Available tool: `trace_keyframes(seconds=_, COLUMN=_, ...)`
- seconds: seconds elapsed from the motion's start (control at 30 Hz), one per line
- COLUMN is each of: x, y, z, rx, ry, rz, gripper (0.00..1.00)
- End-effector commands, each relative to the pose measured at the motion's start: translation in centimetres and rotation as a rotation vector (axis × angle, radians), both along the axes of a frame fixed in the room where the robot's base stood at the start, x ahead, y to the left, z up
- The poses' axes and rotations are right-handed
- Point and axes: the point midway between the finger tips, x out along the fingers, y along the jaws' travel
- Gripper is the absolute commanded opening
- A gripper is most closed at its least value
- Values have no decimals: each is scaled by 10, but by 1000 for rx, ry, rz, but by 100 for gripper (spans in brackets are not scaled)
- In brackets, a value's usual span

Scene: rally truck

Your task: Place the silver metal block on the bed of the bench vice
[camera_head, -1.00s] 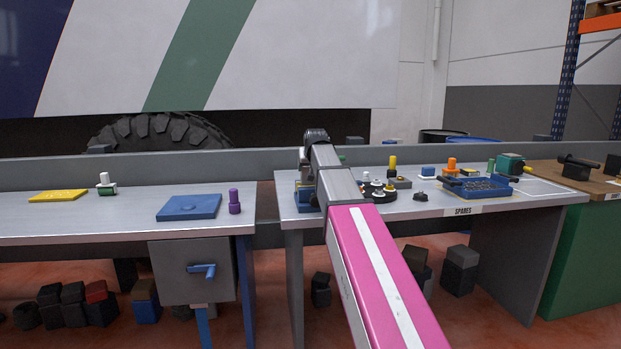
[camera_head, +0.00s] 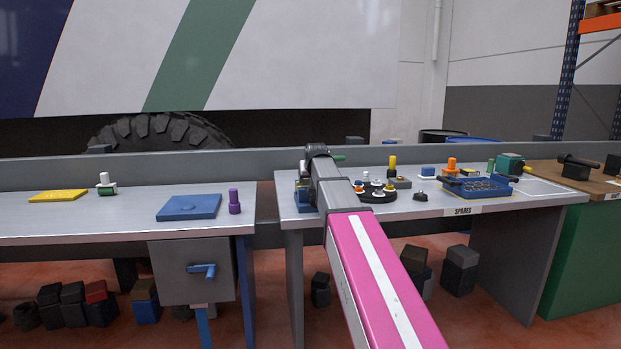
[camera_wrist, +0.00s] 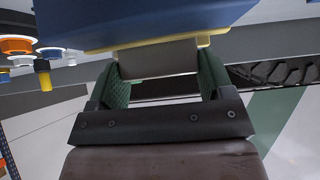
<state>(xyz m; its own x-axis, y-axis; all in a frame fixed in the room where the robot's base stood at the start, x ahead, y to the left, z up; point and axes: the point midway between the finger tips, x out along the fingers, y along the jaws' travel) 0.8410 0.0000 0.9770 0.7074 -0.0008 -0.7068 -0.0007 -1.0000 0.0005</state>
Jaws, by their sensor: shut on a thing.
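My gripper (camera_wrist: 160,72) shows in the wrist view with its two green-padded fingers shut on a plain grey block, the silver metal block (camera_wrist: 158,57). The block lies against a large blue body with yellow edging (camera_wrist: 150,22), and I cannot tell whether they are joined or only touching. In the head view my arm hides the block and most of the gripper.
A blue thing (camera_head: 304,196) sits beside my wrist at the left end of the spares table (camera_head: 420,212). A dark round holder (camera_head: 376,193) with coloured pieces, a blue tray (camera_head: 477,187) and a teal device (camera_head: 510,163) stand to the right. A gap separates the two metal tables.

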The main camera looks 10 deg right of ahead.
Motion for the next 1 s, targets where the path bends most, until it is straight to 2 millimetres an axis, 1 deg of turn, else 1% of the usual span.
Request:
trace_keyframes(seconds=0.3, x=0, y=0, z=-6, rx=0, ry=-2, rz=0, gripper=36)
trace_keyframes(seconds=0.33, x=0, y=0, z=-6, rx=0, ry=-1, rz=0, gripper=77)
trace_keyframes(seconds=0.37, x=0, y=0, z=-6, rx=0, ry=-1, rz=0, gripper=87)
trace_keyframes(seconds=0.4, x=0, y=0, z=-6, rx=0, ry=-1, rz=0, gripper=100)
trace_keyframes(seconds=0.67, x=0, y=0, z=-6, rx=0, ry=0, rz=0, gripper=100)
trace_keyframes(seconds=0.77, x=0, y=0, z=-1, rx=0, ry=-1, rz=0, gripper=100)
trace_keyframes(seconds=0.83, x=1, y=0, z=5, rx=0, ry=-1, rz=0, gripper=100)
trace_keyframes(seconds=0.87, x=-1, y=0, z=9, rx=0, ry=-1, rz=0, gripper=100)
trace_keyframes(seconds=1.0, x=-24, y=0, z=27, rx=0, ry=-2, rz=0, gripper=100)
